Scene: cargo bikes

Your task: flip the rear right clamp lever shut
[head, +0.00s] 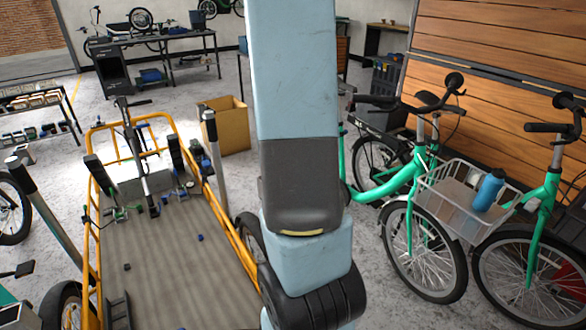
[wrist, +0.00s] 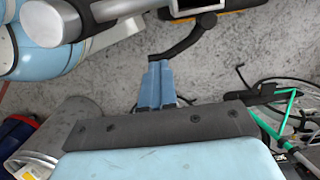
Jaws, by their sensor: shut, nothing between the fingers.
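The orange-railed cargo bed (head: 165,265) is at the left in the head view. Dark upright clamp-like parts stand at its far end, one on the left (head: 100,173) and one on the right (head: 177,154). I cannot tell which one is the rear right lever. My gripper (wrist: 157,65) shows in the wrist view as two narrow blue fingers, shut together and empty. A bent black bar (wrist: 188,40) runs from beside its tips up toward an orange piece; I cannot tell if it is the lever or if they touch. My arm hides the gripper in the head view.
Grey posts rise beside the bed, left (head: 45,210) and right (head: 215,160). A cardboard box (head: 225,125) stands behind. Green bikes (head: 400,180) with a white basket (head: 450,200) fill the right side. Bare concrete floor shows below my gripper in the wrist view.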

